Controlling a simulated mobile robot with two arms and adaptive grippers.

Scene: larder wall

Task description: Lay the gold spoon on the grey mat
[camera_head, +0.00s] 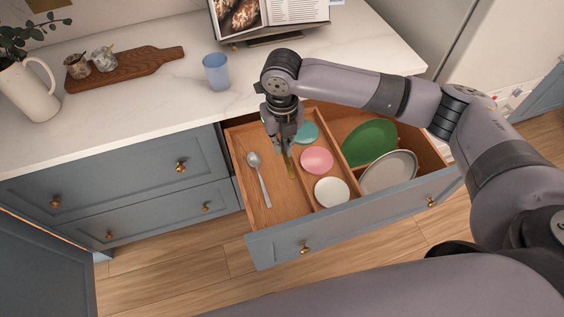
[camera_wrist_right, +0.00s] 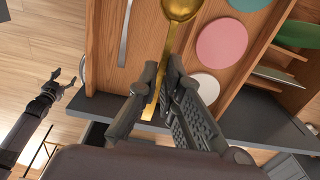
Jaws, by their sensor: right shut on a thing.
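My right gripper (camera_head: 285,145) is over the left compartment of the open drawer (camera_head: 350,216). It also shows in the right wrist view (camera_wrist_right: 163,92), shut on the gold spoon (camera_wrist_right: 169,45) by its handle. The spoon's bowl points away from the gripper. In the head view only a thin gold strip of the spoon (camera_head: 289,166) shows below the fingers. I cannot tell whether the spoon touches the drawer floor. I see no grey mat in either view. My left gripper (camera_wrist_right: 66,82) shows at the left of the wrist view, empty, with its fingers apart.
A silver spoon (camera_head: 260,176) lies in the left compartment. Teal, pink and white round dishes (camera_head: 317,160) fill the middle one. Green and grey plates (camera_head: 370,142) stand at right. The counter holds a blue cup (camera_head: 216,72), wooden board (camera_head: 135,66), jug (camera_head: 28,92) and open book (camera_head: 270,15).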

